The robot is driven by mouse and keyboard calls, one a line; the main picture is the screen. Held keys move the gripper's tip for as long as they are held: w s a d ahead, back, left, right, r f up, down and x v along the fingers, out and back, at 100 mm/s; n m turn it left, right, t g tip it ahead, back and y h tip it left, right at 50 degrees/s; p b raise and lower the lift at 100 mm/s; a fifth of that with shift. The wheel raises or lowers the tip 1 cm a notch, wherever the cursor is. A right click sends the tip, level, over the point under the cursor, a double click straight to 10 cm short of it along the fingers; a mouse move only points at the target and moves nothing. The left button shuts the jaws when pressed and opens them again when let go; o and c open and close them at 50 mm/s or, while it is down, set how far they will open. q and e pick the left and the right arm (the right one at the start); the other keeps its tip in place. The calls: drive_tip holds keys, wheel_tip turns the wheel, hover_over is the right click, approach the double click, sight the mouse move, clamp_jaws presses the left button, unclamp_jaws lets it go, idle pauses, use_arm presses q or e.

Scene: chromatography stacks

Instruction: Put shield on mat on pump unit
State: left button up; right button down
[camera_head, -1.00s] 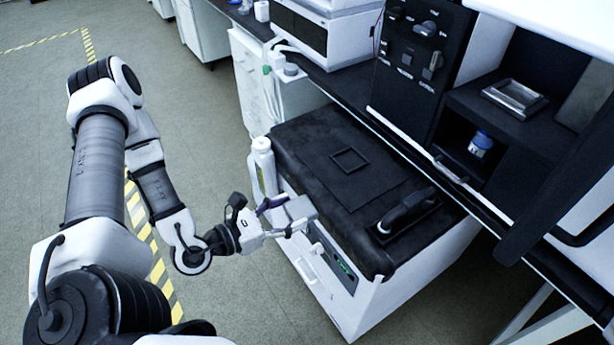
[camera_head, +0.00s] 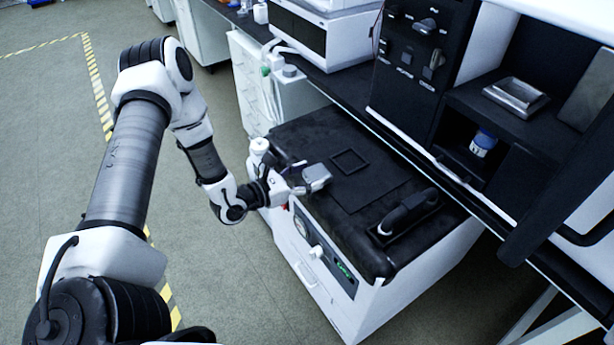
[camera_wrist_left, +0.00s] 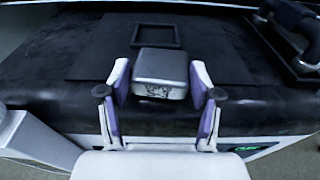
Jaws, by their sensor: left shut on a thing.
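The shield (camera_head: 316,177) is a small silver-grey block with rounded edges. My left gripper (camera_head: 300,185) is shut on it, above the near edge of the pump unit. In the left wrist view the shield (camera_wrist_left: 162,70) sits between the two fingertips of my left gripper (camera_wrist_left: 160,88), with dark marks on its near face. The pump unit (camera_head: 320,280) is a white box with a black top and a green display. A dark mat (camera_head: 372,178) lies on its top, with a raised square outline (camera_head: 349,161) beyond the shield; the outline also shows in the wrist view (camera_wrist_left: 158,27). My right gripper is out of view.
A black handle (camera_head: 408,210) stands on the right of the pump unit's top. The dark bench shelf edge (camera_head: 440,170) runs behind. A metal tray (camera_head: 516,97) sits in the rack.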

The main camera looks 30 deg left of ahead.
use_arm(q)
drive_tip(key=shift+s, duration=0.1)
drive_tip(key=shift+f+b, duration=0.35)
drive_tip(key=shift+b, duration=0.15)
drive_tip(key=o, duration=1.6)
